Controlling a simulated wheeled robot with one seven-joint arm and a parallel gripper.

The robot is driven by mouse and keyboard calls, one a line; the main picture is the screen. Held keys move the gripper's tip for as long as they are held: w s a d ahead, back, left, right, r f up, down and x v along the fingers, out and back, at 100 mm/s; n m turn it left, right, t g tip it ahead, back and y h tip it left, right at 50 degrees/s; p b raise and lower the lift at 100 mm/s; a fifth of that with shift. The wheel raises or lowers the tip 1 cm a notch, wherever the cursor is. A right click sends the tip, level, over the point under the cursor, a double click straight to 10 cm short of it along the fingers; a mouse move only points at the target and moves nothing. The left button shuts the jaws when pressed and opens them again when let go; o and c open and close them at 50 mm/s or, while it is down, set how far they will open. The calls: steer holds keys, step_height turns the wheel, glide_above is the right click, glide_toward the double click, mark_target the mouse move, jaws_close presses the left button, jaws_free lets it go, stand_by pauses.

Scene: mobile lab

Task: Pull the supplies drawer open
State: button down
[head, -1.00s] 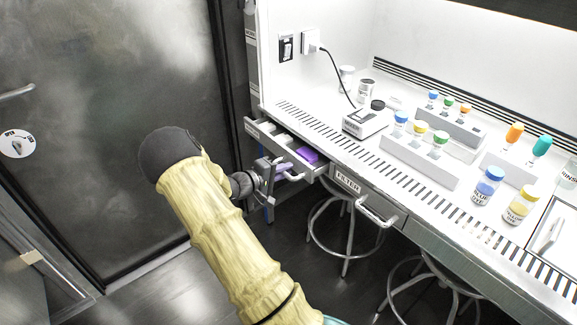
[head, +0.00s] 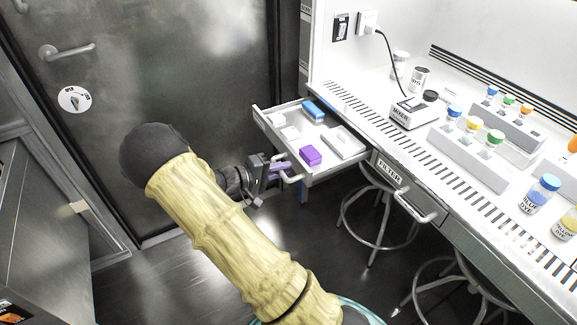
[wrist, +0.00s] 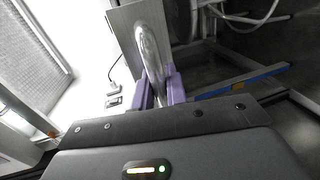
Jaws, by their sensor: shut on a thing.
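The supplies drawer (head: 345,168) stands well out from the bench in the head view. Inside it lie a purple block (head: 311,156), a blue item (head: 313,110), a grey flat case (head: 344,142) and small white items. My gripper (head: 284,172) is at the drawer's front, with its purple fingers shut on the drawer handle (head: 292,178). In the wrist view the handle (wrist: 150,45) runs between the two purple fingers (wrist: 160,90). The fingers partly hide the handle in both views.
The filter drawer (head: 410,190) with its own handle is shut, right of the open drawer. Stools (head: 375,225) stand under the bench. The bench top holds a mixer (head: 414,110), vial racks and dye bottles (head: 540,194). A dark door (head: 150,60) is behind my arm. Some floor is clear.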

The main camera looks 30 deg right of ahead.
steer(key=shift+s+d, duration=0.15)
steer(key=shift+s, duration=0.05)
steer(key=c, duration=1.5)
jaws_free()
steer(key=shift+s+r, duration=0.1)
steer(key=p+v, duration=0.1)
steer(key=v, duration=1.6)
steer(key=shift+w+a, duration=0.3)
steer(key=shift+a, duration=0.05)
steer(key=shift+d, duration=0.1)
steer(key=shift+s, duration=0.1)
